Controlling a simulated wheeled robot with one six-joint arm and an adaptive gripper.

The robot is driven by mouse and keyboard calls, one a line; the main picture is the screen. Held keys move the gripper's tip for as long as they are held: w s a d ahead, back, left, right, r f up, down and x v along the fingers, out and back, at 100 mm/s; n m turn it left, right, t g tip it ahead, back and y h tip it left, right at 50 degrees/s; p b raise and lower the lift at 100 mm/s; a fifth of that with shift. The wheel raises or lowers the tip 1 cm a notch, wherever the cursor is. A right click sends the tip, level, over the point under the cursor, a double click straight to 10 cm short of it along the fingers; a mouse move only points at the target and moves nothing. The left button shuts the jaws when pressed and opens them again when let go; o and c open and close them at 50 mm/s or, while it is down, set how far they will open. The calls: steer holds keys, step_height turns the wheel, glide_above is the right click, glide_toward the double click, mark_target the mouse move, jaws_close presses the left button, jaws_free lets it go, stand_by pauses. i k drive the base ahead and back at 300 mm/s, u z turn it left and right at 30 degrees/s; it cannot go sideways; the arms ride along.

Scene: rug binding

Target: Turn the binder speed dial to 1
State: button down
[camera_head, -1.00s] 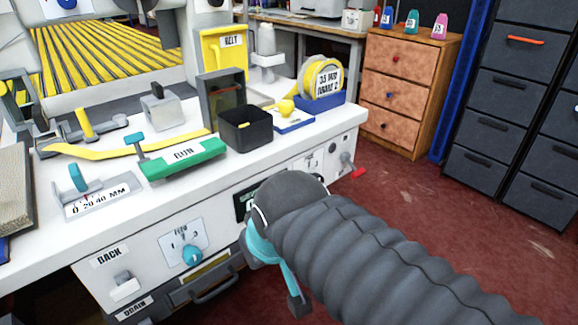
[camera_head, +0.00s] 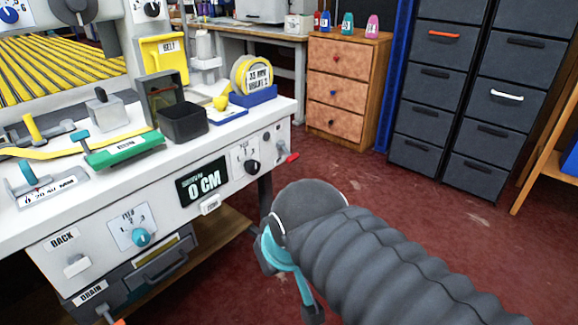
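A teal dial (camera_head: 141,237) sits on a white plate with small numbers, on the front of the white bench. A black dial (camera_head: 252,167) is on another plate further right. Another black dial (camera_head: 152,9) is at the top edge, and a blue dial (camera_head: 8,14) is at the top left. The plate lettering is too small to tell which is the binder speed dial. My gripper (camera_head: 286,284) has teal fingers with dark tips. It looks open and empty, in front of the bench and right of the dials, partly hidden behind my grey arm.
A display reading 0 CM (camera_head: 202,183) is between the teal and right black dials. A red-tipped lever (camera_head: 291,157) sticks out at the bench's right end. A drawer handle (camera_head: 165,268) juts out below. Wooden drawers (camera_head: 338,90) and dark cabinets (camera_head: 435,95) stand behind clear red floor (camera_head: 400,195).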

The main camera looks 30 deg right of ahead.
mark_target(252, 167)
steer(key=z, duration=0.35)
steer(key=i, duration=0.35)
steer(key=u, duration=1.4)
steer(key=k, duration=0.75)
steer(key=z, duration=0.4)
